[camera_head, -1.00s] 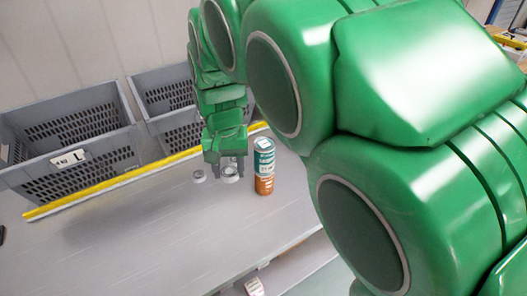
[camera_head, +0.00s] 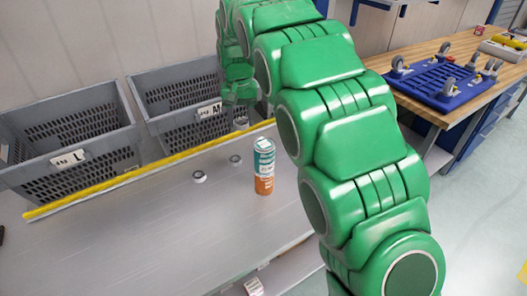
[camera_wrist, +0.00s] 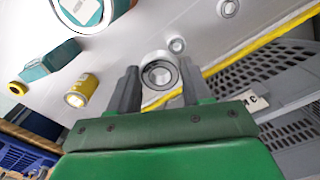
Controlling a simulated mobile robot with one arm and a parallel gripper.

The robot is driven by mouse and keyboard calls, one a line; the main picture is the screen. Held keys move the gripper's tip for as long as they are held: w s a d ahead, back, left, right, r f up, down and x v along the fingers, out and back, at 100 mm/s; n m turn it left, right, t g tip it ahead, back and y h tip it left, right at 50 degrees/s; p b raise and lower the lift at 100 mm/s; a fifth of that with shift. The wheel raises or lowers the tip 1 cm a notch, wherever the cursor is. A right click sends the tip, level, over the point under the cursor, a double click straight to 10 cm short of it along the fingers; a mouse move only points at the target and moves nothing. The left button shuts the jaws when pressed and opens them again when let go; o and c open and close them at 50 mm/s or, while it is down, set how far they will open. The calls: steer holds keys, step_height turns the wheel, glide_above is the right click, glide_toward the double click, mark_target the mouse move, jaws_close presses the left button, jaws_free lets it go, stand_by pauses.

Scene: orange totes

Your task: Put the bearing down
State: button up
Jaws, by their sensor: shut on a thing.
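My gripper (camera_head: 240,116) is at the far side of the grey table, in front of the crate marked M. It is shut on a bearing (camera_head: 240,124), a silver ring held at the fingertips. In the wrist view the bearing (camera_wrist: 159,73) sits between the two dark fingers (camera_wrist: 159,82), its round face and central hole toward the camera. The head view shows it small and partly covered by the gripper. Two other silver rings lie on the table, one nearer (camera_head: 199,177) and one farther (camera_head: 235,159), both apart from the gripper.
Two grey crates, L (camera_head: 68,160) and M (camera_head: 208,111), stand behind a yellow strip (camera_head: 130,176) along the table's far edge. A teal and orange can (camera_head: 264,166) stands upright near my arm. The left table top (camera_head: 130,235) is mostly clear. A wooden bench (camera_head: 430,60) stands right.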

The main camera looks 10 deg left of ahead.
steer(key=shift+w+d+f, duration=0.85)
steer(key=shift+w+d, duration=1.15)
steer(key=shift+w, duration=4.15)
steer(key=shift+f, duration=8.9)
steer(key=o, duration=1.1)
steer(key=shift+f, duration=0.1)
step_height(320, 180, up, 12)
